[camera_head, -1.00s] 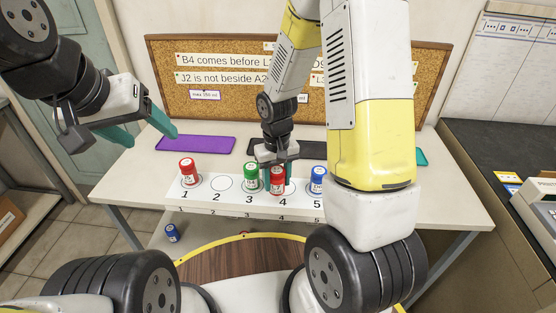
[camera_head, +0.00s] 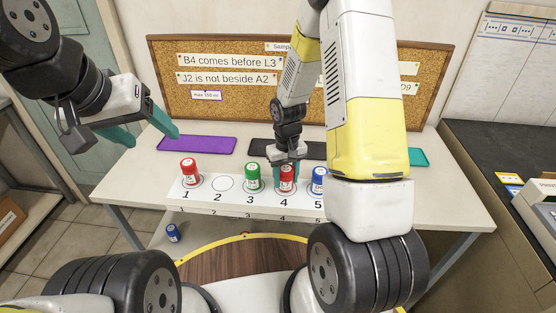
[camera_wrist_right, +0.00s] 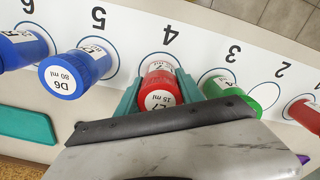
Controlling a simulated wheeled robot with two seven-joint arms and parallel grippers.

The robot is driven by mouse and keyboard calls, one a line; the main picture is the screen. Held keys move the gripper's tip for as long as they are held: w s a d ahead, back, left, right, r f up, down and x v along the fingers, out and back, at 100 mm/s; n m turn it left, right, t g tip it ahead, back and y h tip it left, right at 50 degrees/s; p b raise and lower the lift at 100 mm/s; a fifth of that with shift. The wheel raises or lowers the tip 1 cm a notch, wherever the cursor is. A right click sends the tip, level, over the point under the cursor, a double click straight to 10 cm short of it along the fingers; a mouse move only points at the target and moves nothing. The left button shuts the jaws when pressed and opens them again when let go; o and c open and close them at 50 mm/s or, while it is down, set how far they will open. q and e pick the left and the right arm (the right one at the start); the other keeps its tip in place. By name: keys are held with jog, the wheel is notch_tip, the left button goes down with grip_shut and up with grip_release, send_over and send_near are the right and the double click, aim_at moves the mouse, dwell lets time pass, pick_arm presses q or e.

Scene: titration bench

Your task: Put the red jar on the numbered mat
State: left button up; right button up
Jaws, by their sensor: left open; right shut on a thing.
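The numbered mat (camera_head: 223,202) is a white strip along the front of the table, with circles over printed numbers. My right gripper (camera_head: 287,172) is shut on a red jar (camera_head: 286,182), which is upright at circle 4; the right wrist view shows this jar (camera_wrist_right: 160,90) between the teal fingers. I cannot tell whether its base touches the mat. Another red jar (camera_head: 188,170) stands at 1, a green jar (camera_head: 252,176) at 3 and a blue jar (camera_head: 318,180) at 5. Circle 2 is empty. My left gripper (camera_head: 147,137) is open and empty above the table's left side.
A purple tray (camera_head: 197,145), a black tray (camera_head: 262,148) and a teal tray (camera_head: 418,157) lie behind the mat. A corkboard (camera_head: 230,105) with notes stands at the back. Another blue jar (camera_head: 173,233) is below the table's front edge.

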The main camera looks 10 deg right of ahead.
jog(key=o, duration=1.3)
jog(key=shift+f, duration=0.1)
jog(key=shift+o, duration=0.2)
notch_tip(320, 180, up, 13)
jog(key=shift+f, duration=0.15)
jog(key=s+r+m+t+y, duration=0.1)
jog(key=s+r+t, duration=0.5)
jog(key=s+r, duration=1.1)
notch_tip(320, 180, up, 3)
jog(key=shift+s+a+m+y, duration=0.15)
jog(key=shift+s+m+y, duration=0.15)
jog(key=shift+y, duration=0.3)
